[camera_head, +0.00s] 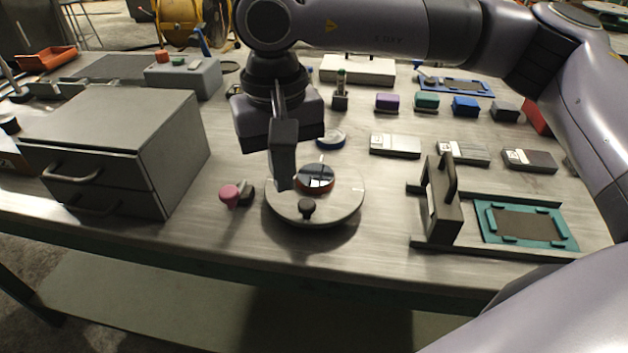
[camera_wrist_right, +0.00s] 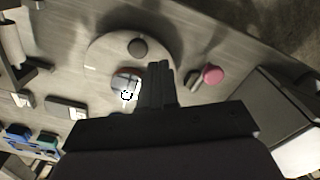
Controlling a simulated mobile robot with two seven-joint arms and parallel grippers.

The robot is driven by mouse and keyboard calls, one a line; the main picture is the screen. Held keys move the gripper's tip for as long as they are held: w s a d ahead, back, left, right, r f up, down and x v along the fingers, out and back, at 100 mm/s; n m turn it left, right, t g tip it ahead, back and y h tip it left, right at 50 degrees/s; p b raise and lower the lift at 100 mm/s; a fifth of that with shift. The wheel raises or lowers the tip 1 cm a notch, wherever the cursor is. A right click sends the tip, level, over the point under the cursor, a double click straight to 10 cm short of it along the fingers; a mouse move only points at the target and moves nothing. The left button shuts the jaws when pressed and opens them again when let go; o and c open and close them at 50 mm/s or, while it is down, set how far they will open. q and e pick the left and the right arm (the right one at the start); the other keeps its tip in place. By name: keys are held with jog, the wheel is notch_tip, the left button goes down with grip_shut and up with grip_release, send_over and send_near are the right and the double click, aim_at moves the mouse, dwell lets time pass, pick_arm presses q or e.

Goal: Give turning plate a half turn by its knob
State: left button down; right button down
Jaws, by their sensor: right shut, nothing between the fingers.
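The turning plate (camera_head: 343,207) is a round pale grey disc on the table, near the front edge. Its dark knob (camera_head: 306,208) stands at the front of the disc; the knob also shows in the right wrist view (camera_wrist_right: 138,47). A brown-rimmed round piece with a dark, shiny top (camera_head: 316,178) sits at the disc's middle. My right gripper (camera_head: 284,186) points down over the left part of the plate, shut and empty, behind and left of the knob and apart from it. In the right wrist view its fingers (camera_wrist_right: 160,84) cover part of the disc. My left gripper is out of view.
A pink knob (camera_head: 230,194) stands just left of the plate. A grey drawer cabinet (camera_head: 120,140) is further left. A dark upright frame with a handle (camera_head: 441,200) and a teal tray (camera_head: 567,236) stand to the right. Several small boxes sit behind.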

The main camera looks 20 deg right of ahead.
aim_at(288, 214)
jog(key=shift+f, duration=0.15)
jog(key=shift+f+b, duration=2.15)
jog(key=shift+f, duration=0.35)
jog(key=shift+s+f, duration=0.2)
